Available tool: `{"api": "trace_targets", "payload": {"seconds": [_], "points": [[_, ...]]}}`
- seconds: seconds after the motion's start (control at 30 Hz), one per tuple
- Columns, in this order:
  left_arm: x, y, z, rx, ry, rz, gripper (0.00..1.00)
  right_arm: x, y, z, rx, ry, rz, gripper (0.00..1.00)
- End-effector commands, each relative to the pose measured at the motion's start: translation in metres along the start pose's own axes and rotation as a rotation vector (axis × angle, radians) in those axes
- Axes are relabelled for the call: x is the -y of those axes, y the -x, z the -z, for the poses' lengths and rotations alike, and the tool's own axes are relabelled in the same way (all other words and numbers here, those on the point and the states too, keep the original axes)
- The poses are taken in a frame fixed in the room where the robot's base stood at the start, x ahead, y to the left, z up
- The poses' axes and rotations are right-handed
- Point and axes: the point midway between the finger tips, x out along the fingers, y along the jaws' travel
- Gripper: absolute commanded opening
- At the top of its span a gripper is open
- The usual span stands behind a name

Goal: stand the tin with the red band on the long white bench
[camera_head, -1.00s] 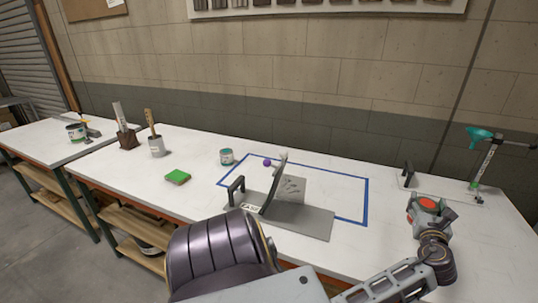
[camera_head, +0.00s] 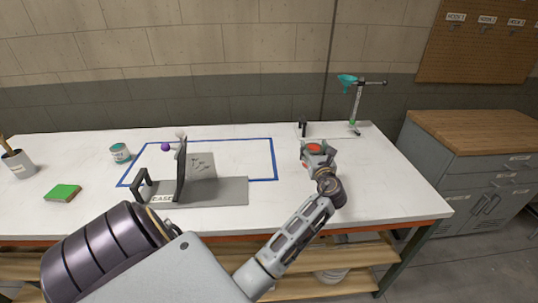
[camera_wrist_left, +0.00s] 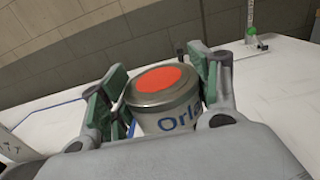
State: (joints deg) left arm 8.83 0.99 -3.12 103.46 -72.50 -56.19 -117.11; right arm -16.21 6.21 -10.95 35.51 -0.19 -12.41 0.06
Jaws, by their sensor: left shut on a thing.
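My left gripper (camera_head: 314,150) is shut on a tin above the right part of the long white bench (camera_head: 390,190). In the left wrist view the tin (camera_wrist_left: 165,100) stands roughly upright between the green-padded fingers (camera_wrist_left: 158,92). It has a grey metal rim, a red-orange disc on its lid and blue lettering starting "Orla" on a pale side. The red lid also shows in the head view (camera_head: 313,146). A red band around its side is not visible. I cannot tell whether its base touches the bench. My right gripper is not in view.
A tin with a teal band (camera_head: 120,153), a green block (camera_head: 62,192) and a grey pot (camera_head: 19,167) stand left. A grey easel plate (camera_head: 225,190) overlaps the blue tape outline (camera_head: 273,160). A funnel stand (camera_head: 356,108) is behind my gripper. The bench's right end is clear.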

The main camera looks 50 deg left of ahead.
Motion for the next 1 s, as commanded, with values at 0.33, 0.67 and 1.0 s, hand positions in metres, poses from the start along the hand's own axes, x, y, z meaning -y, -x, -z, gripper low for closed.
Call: {"api": "trace_targets", "payload": {"seconds": [0.33,0.67,1.0], "points": [[0.0,0.0,0.033,-0.001,-0.002,0.001,0.34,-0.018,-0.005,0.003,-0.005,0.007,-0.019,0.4],[0.0,0.0,0.062,0.001,-0.001,0.0,0.34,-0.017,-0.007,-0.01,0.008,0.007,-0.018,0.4],[0.0,0.0,0.063,0.001,0.0,0.0,0.34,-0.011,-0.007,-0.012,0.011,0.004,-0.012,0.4]]}}
